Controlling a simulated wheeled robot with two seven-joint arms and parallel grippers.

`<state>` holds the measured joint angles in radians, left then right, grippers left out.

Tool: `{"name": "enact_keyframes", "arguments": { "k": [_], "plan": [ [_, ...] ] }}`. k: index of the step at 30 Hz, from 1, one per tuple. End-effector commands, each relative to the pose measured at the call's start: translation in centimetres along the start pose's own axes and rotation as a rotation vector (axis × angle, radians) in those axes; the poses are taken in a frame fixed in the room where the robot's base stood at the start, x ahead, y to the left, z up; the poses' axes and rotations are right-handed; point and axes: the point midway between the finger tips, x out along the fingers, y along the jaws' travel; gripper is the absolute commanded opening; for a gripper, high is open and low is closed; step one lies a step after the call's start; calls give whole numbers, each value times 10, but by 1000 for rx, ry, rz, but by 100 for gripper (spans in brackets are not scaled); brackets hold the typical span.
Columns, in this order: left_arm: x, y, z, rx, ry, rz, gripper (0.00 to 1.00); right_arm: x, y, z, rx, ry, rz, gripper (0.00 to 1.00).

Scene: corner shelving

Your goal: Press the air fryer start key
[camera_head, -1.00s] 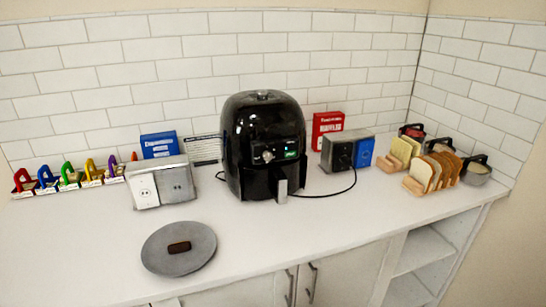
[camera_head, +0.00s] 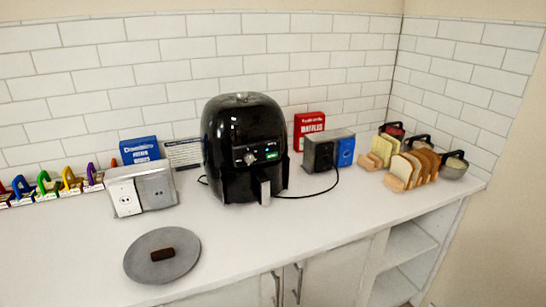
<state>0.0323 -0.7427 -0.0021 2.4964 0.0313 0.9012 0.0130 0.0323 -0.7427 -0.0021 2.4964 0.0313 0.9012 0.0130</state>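A black air fryer (camera_head: 243,150) stands upright on the white counter near the tiled back wall. Its front panel has a round silver knob (camera_head: 250,158) and a small green lit key or display (camera_head: 271,155) to the right of the knob. A basket handle with a pale front (camera_head: 265,191) sticks out below. I cannot read the marks on the panel. A black cord runs from the fryer toward the outlet box on the right. Neither of my grippers shows in the head view.
A grey round plate (camera_head: 136,266) with a brown piece lies front left. An outlet box (camera_head: 142,189) stands left of the fryer, another outlet box (camera_head: 322,152) right. Bread racks (camera_head: 398,182) and cups are at the far right. The counter before the fryer is clear.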

Motion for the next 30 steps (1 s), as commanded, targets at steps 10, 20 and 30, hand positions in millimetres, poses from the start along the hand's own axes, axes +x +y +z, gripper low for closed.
{"name": "enact_keyframes", "arguments": {
  "k": [10, 20, 30],
  "plan": [
    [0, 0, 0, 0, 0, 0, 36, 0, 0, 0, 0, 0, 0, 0],
    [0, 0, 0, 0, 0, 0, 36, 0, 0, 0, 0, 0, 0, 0],
    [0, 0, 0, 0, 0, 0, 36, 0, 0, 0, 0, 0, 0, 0]
  ]
}}
